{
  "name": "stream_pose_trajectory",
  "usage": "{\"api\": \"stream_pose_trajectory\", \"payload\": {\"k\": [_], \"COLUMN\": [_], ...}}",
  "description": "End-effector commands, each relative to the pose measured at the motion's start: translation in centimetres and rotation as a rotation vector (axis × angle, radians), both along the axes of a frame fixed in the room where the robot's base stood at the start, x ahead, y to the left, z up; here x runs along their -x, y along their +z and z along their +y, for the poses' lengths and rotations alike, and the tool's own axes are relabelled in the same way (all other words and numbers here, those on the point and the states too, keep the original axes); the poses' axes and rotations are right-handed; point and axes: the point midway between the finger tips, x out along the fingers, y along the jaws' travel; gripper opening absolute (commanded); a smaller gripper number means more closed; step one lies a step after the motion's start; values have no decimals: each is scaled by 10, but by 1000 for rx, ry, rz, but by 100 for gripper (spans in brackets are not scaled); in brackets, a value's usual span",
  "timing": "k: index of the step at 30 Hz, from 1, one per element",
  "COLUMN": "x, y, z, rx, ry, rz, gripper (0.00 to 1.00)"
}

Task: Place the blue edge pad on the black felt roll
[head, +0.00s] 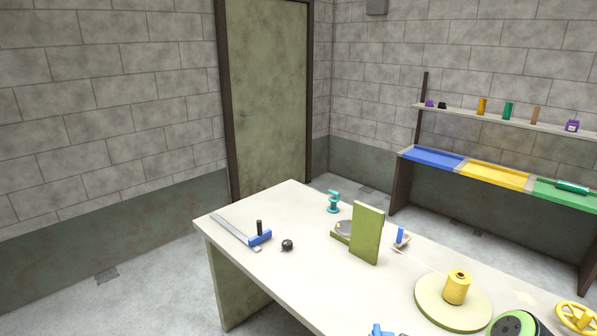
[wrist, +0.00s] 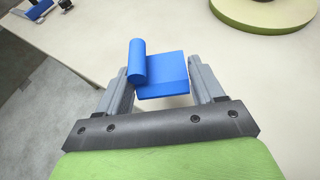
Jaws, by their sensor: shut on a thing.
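My gripper (wrist: 162,88) is shut on a blue block with a rounded bar along one side, which I take to be the blue edge pad (wrist: 168,73). The pad sits between the two grey fingers, above the pale table. A blue piece at the bottom edge of the head view (head: 379,330) looks like the same pad, mostly cut off. I cannot clearly pick out a black felt roll. A small black upright cylinder (head: 260,228) stands by a blue bar at the table's left and may be it.
The table (head: 300,275) holds a grey strip with a blue bar (head: 235,232), a black ball (head: 287,245), a teal clamp-like piece (head: 333,203), an upright olive board (head: 367,235) and a yellow spool (head: 457,287) on a round base. A shelf and coloured trays (head: 495,175) stand behind right.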

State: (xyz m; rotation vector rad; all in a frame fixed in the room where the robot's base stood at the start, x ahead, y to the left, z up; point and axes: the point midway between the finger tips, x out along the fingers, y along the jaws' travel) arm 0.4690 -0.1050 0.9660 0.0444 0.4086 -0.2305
Motion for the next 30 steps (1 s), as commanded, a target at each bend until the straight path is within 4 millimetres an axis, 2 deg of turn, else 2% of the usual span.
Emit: {"api": "stream_pose_trajectory", "payload": {"k": [1,3,6,9,26,28,30], "x": [6,15,26,31,32,31,29], "y": [2,6,10,13,13,13,13], "z": [30,62,92,105,106,100,85], "rx": [0,1,0,2,-1,1,1], "ry": [63,131,198,233,232,219,180], "rz": [1,-4,-13,-17,-19,-18,-14], "gripper": [38,38,38,38,38,38,38]}}
